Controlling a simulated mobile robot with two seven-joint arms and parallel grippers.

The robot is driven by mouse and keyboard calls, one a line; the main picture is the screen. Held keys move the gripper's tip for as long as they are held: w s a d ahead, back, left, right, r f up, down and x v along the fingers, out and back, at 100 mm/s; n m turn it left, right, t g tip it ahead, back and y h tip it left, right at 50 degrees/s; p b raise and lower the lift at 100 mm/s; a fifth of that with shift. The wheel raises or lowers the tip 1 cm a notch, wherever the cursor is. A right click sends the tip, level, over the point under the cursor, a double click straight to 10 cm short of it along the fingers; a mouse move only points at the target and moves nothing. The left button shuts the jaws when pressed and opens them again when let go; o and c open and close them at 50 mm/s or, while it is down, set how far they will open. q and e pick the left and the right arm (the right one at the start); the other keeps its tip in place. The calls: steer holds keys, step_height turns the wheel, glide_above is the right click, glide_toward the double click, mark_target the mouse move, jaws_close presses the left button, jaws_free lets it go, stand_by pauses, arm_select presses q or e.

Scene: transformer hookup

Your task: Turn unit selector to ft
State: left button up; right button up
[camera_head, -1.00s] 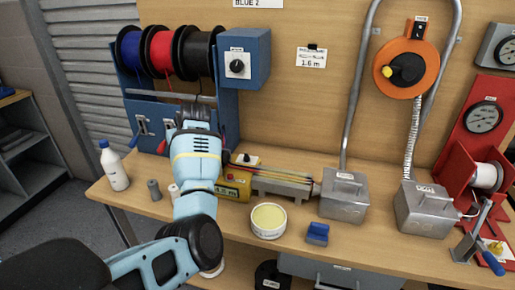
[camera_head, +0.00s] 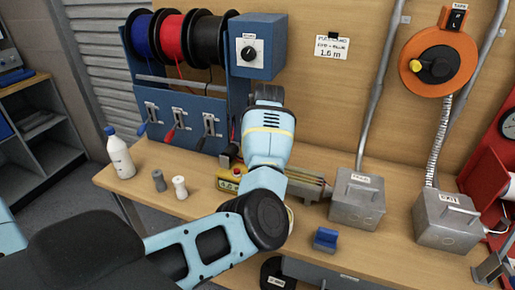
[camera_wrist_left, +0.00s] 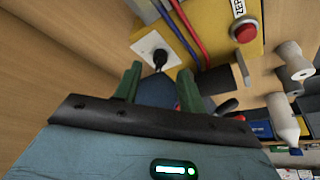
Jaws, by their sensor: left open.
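The yellow meter box (camera_wrist_left: 205,40) shows at the top of the left wrist view. On it is a white plate (camera_wrist_left: 146,44) with a black selector knob (camera_wrist_left: 160,58); its lettering is too small to read. My left gripper (camera_wrist_left: 158,88) is open, its two green fingers spread below the knob, with the knob roughly between them in the picture and nothing held. Whether they touch it I cannot tell. In the head view the yellow box (camera_head: 228,184) is partly covered by my left arm, which also hides the fingertips. My right gripper is not in view.
A red button (camera_wrist_left: 244,31) and coloured leads sit beside the knob. The blue spool rack (camera_head: 190,105) and its dial box (camera_head: 258,46) stand behind my arm. Grey boxes (camera_head: 357,198) stand to the right, a white bottle (camera_head: 119,153) to the left.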

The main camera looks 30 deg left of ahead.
arm_select(q)
steer(key=shift+x, duration=1.7)
jaws_close()
